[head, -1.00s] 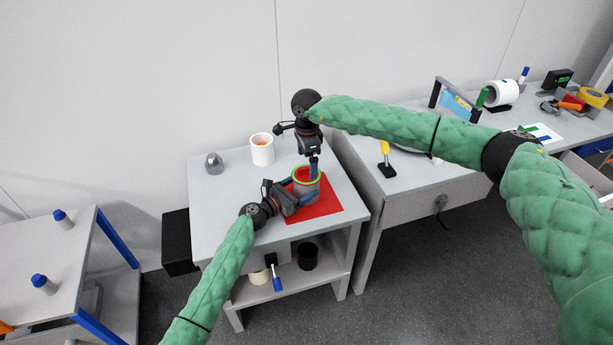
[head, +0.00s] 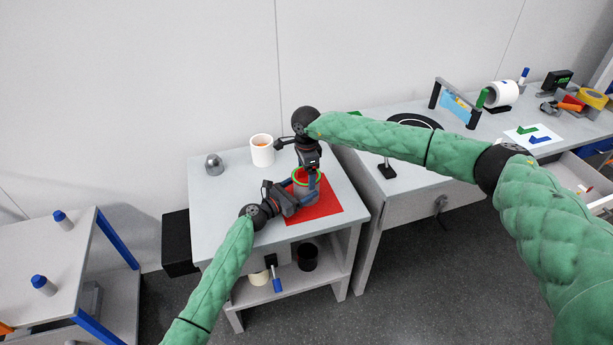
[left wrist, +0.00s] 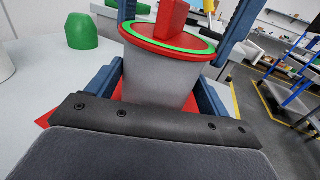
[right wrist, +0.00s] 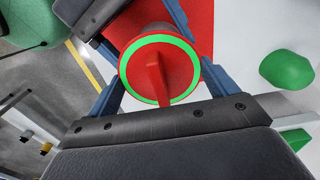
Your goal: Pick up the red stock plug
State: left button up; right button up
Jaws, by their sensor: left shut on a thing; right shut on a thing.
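The red stock plug (head: 301,175) is a red disc with a green ring and an upright red fin. It sits on top of a grey cup (left wrist: 160,78) standing on a red mat (head: 322,207). In the right wrist view the plug (right wrist: 160,65) is seen from above. My right gripper (head: 309,184) comes from above, shut on the plug, with a blue finger on either side. My left gripper (head: 298,198) is low, shut on the grey cup from the side. The left wrist view shows the plug (left wrist: 170,35) at the cup's rim; I see no clear gap.
A white cup (head: 262,152) and a grey dome (head: 214,164) stand at the back of this table. A second table (head: 440,195) adjoins on the right. A green rounded thing (left wrist: 82,31) shows in the left wrist view. The table's left front is clear.

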pick_arm(q)
jog(key=shift+s+f, duration=0.1)
jog(key=shift+f, duration=0.15)
pick_arm(e)
jog(key=shift+r, duration=0.1)
notch_tip(320, 180, up, 10)
jog(key=shift+f, duration=0.1)
pick_arm(q)
jog(key=o, duration=1)
jog(key=shift+o, duration=0.2)
jog(key=shift+r, duration=0.1)
